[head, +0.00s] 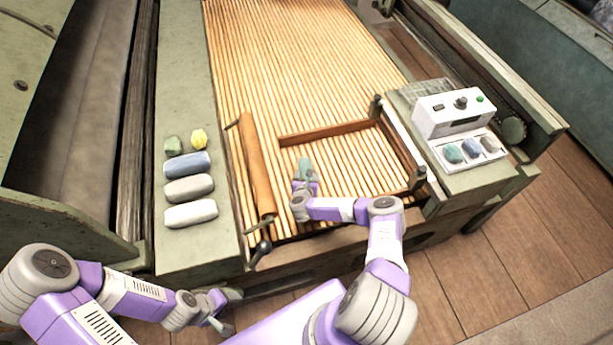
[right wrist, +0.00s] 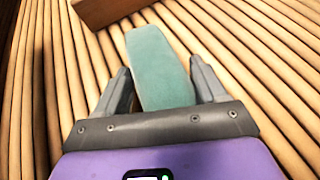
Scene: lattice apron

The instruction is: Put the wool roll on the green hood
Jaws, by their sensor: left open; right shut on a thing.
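A teal-green wool roll (head: 306,170) is between the fingers of my right gripper (head: 303,185), low over the slatted lattice (head: 290,60), inside a brown wooden frame (head: 325,132). In the right wrist view the roll (right wrist: 157,65) points away from the fingers; whether it touches the slats I cannot tell. The green surface left of the lattice (head: 185,90), perhaps the hood, bears several wool pieces: a blue roll (head: 187,164), a grey roll (head: 188,188) and a whitish roll (head: 190,213) among them. My left gripper (head: 224,310) is open and empty in front of the machine.
A brown roller (head: 256,165) lies between the green surface and the frame. At the right a white scale (head: 453,112) stands by a tray with small wool lumps (head: 471,149). Small green (head: 173,144) and yellow (head: 199,139) lumps lie behind the blue roll. The far green surface is bare.

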